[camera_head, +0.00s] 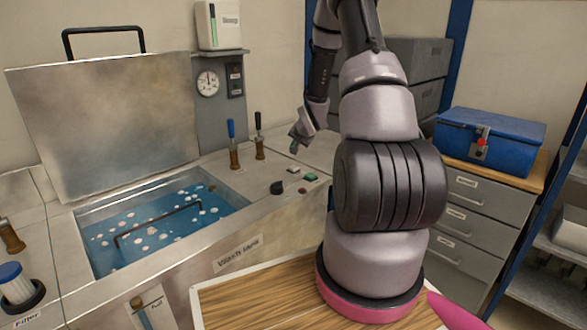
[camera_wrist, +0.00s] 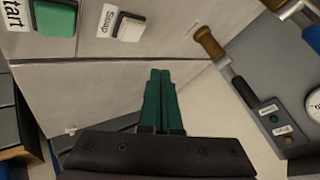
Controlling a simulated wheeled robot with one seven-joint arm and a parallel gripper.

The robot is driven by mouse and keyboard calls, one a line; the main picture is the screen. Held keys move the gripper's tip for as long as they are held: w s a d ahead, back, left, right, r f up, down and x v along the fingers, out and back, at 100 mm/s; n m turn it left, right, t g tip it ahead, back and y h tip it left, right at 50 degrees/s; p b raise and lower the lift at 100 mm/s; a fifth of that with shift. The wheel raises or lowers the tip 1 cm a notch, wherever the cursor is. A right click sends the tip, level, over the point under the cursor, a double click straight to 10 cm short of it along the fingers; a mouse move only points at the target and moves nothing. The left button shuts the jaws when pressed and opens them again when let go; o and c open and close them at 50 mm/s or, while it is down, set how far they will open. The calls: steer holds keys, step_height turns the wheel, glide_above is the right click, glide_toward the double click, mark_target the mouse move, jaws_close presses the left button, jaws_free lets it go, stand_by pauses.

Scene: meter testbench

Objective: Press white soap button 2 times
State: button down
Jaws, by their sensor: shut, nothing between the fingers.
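The white soap button (camera_wrist: 131,28) shows at the top of the wrist view, beside a "Soap" label. In the head view a small pale button (camera_head: 293,169) sits on the wash tank's top edge, beside the green one. My gripper (camera_head: 294,149) hangs above and behind these buttons in the head view. Its green fingers (camera_wrist: 160,73) are shut and empty, with the tips below and right of the soap button in the wrist view. I see a gap in the picture between tips and button; the exact height is unclear.
A green start button (camera_wrist: 55,18) lies left of the soap button. A dark knob (camera_head: 277,188) is near it. Two upright levers, one blue (camera_head: 232,130) and one black (camera_head: 259,122), stand left of my gripper. The open wash tank (camera_head: 240,193) holds blue water.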

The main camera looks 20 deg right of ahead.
mark_target(294, 168)
stand_by(0.7)
step_height(294, 168, up, 4)
steer(key=shift+f, duration=0.1)
steer(key=shift+f, duration=4.4)
steer(key=shift+f, duration=0.4)
